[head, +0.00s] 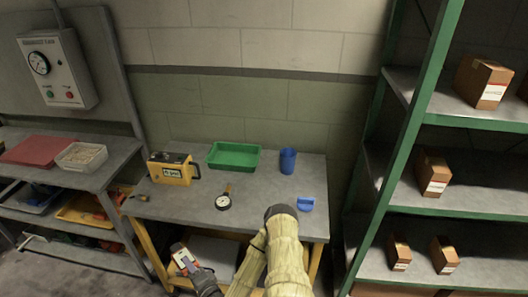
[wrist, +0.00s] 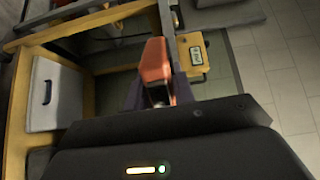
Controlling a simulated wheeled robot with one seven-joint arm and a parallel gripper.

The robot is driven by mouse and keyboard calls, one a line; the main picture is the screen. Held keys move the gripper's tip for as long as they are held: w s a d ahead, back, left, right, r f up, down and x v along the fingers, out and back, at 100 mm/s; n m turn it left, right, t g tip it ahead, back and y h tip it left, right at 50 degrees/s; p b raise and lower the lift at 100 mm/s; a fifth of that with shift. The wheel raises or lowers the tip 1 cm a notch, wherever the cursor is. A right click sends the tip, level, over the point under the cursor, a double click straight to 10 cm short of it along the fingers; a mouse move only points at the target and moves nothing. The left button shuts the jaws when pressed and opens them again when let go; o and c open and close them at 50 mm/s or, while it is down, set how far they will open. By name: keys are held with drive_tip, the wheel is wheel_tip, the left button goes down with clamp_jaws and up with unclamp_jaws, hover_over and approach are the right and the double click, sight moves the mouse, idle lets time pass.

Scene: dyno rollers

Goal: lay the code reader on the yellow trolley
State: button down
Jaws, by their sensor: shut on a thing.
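A small red-and-pale handheld device, which I take for the code reader (head: 180,255), is held in my gripper (head: 187,265). In the wrist view its red end (wrist: 155,62) shows between the dark fingers; the rest is partly hidden. My gripper is in front of the front edge of the yellow trolley (head: 185,208), towards its left part, and the device is apart from the grey top. The trolley has a yellow frame, which also shows in the wrist view (wrist: 18,115). My sleeved arm hides part of the trolley's front.
On the trolley top are a yellow instrument (head: 172,170), green tray (head: 234,166), blue cup (head: 288,161), dial gauge (head: 223,203) and blue item (head: 306,204). Bare top lies around the gauge. A grey bench (head: 95,178) stands left, green shelving (head: 407,150) with boxes right.

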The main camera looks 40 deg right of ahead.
drive_tip(key=d+r+n+g+p, duration=0.2)
drive_tip(key=d+r+n+p, duration=0.6)
drive_tip(key=d+r, duration=0.7)
drive_tip(key=d+r+n+g+h+p, duration=0.1)
drive_tip(key=d+r+n+g+p, duration=0.1)
drive_tip(key=d+r+n+p, duration=0.6)
drive_tip(key=d+r+p, duration=0.1)
drive_tip(key=d+r, duration=0.6)
drive_tip(key=d, duration=0.3)
drive_tip(key=shift+w+r+n+h, duration=0.2)
drive_tip(key=shift+w+n+h, duration=0.1)
drive_tip(key=shift+w+n, duration=0.1)
drive_tip(key=shift+a, duration=0.1)
drive_tip(key=shift+f, duration=0.1)
wheel_tip(320, 180, down, 19)
drive_tip(key=b, duration=1.3)
drive_tip(key=shift+f+b, duration=0.15)
drive_tip(key=shift+b, duration=0.2)
